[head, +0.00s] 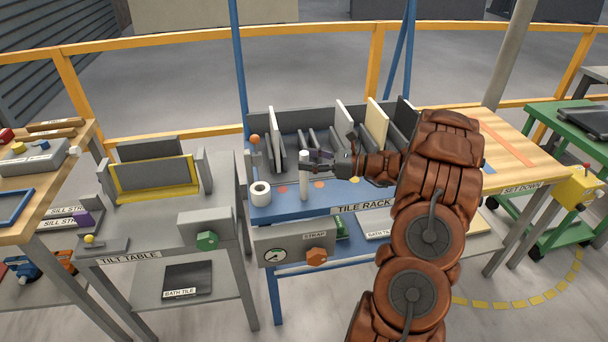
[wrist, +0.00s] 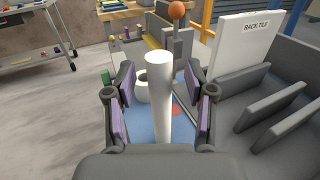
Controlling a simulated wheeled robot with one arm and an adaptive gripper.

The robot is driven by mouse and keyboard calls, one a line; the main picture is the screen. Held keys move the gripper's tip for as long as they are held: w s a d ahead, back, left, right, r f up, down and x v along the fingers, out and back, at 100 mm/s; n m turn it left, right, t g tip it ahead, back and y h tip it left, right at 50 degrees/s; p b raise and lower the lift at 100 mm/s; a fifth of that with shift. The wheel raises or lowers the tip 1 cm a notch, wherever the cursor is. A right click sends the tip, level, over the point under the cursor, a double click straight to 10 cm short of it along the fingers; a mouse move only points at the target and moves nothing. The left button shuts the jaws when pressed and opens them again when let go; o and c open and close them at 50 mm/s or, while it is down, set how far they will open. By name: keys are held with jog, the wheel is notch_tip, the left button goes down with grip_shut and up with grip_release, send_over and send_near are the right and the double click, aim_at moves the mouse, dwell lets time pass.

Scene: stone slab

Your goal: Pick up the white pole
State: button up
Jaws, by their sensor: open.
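The white pole (head: 304,176) stands upright on the blue front ledge of the tile rack (head: 345,209). In the wrist view the white pole (wrist: 159,100) rises between the two open fingers of my gripper (wrist: 160,105), with a gap on each side. In the head view my gripper (head: 325,160) reaches in from the right, level with the pole's upper part. The fingers have purple pads and do not appear to touch the pole. The pole's foot is partly hidden in the wrist view by the gripper body.
A white tape roll (head: 260,193) lies left of the pole on the ledge; an orange-topped post (head: 255,140) stands behind it. White and grey tiles (head: 343,122) stand in slots behind. The tilt table (head: 150,235) is at the left, the wooden set-down table (head: 500,140) at the right.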

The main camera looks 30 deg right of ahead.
jog(key=shift+w+a, duration=0.5)
grip_shut()
dwell(0.5)
